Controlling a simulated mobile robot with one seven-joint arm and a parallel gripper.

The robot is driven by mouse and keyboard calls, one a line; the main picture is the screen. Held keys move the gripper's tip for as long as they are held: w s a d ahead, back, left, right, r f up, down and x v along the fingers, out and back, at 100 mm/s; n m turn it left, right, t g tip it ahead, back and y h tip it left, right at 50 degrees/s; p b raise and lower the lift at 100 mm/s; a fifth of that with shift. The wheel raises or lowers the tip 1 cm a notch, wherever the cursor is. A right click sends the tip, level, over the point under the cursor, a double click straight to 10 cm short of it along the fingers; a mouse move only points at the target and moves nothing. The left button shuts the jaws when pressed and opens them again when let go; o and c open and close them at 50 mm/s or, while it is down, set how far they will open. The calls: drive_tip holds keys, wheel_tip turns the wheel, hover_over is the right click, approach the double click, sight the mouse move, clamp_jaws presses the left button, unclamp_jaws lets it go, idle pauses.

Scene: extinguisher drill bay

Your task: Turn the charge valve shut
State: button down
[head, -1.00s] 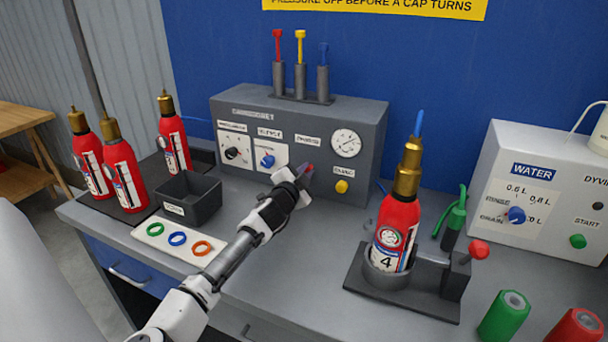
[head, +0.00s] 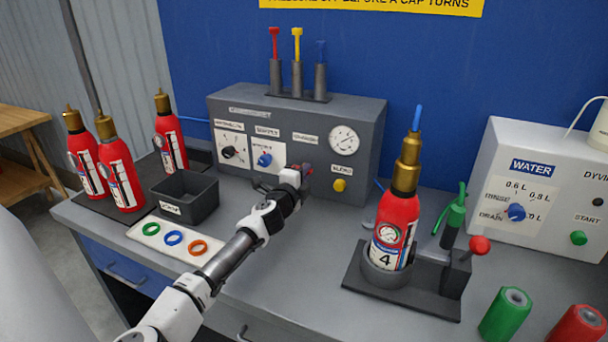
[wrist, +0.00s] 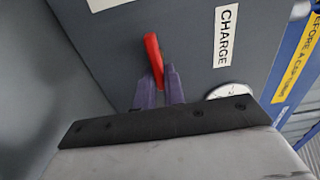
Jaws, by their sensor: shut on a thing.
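In the head view my gripper (head: 300,176) is at the front of the grey console (head: 370,135), below the gauge (head: 344,140). There my gripper and wrist hide most of the lever.
A yellow button (head: 339,185) is just right of my gripper. A red extinguisher (head: 397,215) stands in a holder to the right. A dark bin (head: 190,200) and a white tray with coloured rings (head: 160,236) lie to the left.

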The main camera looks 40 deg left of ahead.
idle(0.5)
drive_tip(key=c, duration=1.5)
unclamp_jaws()
drive_tip(key=b+v, duration=0.3)
drive_tip(key=v, duration=1.1)
drive_tip(key=shift+w+a, duration=0.1)
